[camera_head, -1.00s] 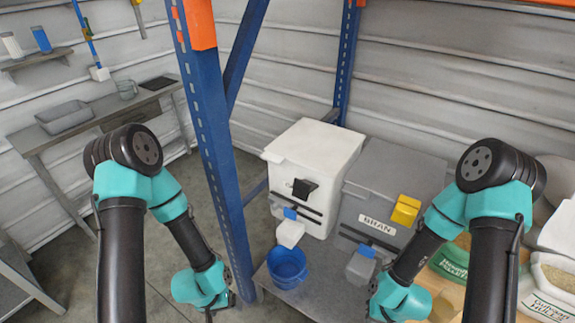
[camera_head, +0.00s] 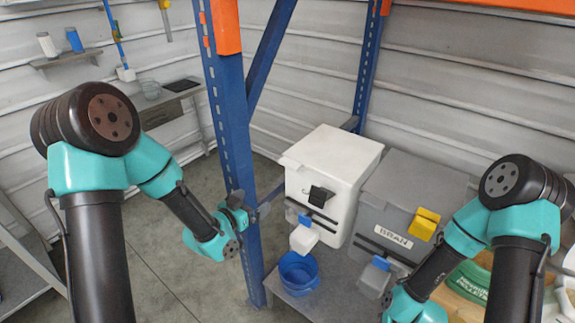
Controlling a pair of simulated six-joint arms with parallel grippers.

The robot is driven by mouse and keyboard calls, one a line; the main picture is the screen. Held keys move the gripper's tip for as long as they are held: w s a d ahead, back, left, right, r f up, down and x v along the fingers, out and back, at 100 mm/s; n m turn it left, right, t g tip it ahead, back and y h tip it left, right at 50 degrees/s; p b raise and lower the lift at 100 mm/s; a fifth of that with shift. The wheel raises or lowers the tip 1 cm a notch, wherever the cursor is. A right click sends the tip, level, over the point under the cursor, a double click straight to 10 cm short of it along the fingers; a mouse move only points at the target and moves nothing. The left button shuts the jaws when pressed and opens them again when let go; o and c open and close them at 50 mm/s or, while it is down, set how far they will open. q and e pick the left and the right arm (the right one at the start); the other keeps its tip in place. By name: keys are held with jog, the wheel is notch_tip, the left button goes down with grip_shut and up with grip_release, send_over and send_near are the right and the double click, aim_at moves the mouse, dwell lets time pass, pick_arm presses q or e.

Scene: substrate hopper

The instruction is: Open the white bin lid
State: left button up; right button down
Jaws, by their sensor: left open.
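The white bin (camera_head: 324,190) stands on a grey shelf, and its white lid (camera_head: 333,154) lies closed on top. A black handle (camera_head: 320,195) sits on its front face, above a blue-and-white spout (camera_head: 304,236). My left gripper (camera_head: 260,204) is open and empty, left of the white bin and apart from it, close to the blue rack post. My right gripper is out of sight; only the end of that arm shows at the lower right, in front of the grey bin.
A blue bucket (camera_head: 298,272) sits below the white spout. A blue post (camera_head: 232,150) rises between my left arm and the bins. Sacks lie at the right.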

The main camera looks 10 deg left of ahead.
aim_at(286, 165)
pick_arm(q)
jog(key=r, duration=0.2)
jog(key=r+t, duration=0.1)
jog(key=shift+w+d+r+m+h, duration=0.2)
jog(key=shift+r+m+h, duration=0.1)
jog(key=shift+r+m, duration=0.1)
jog(key=x, duration=1.7)
jog(key=shift+w+r, duration=0.15)
jog(key=shift+w, duration=0.05)
jog(key=shift+c, duration=0.5)
jog(key=c, duration=1)
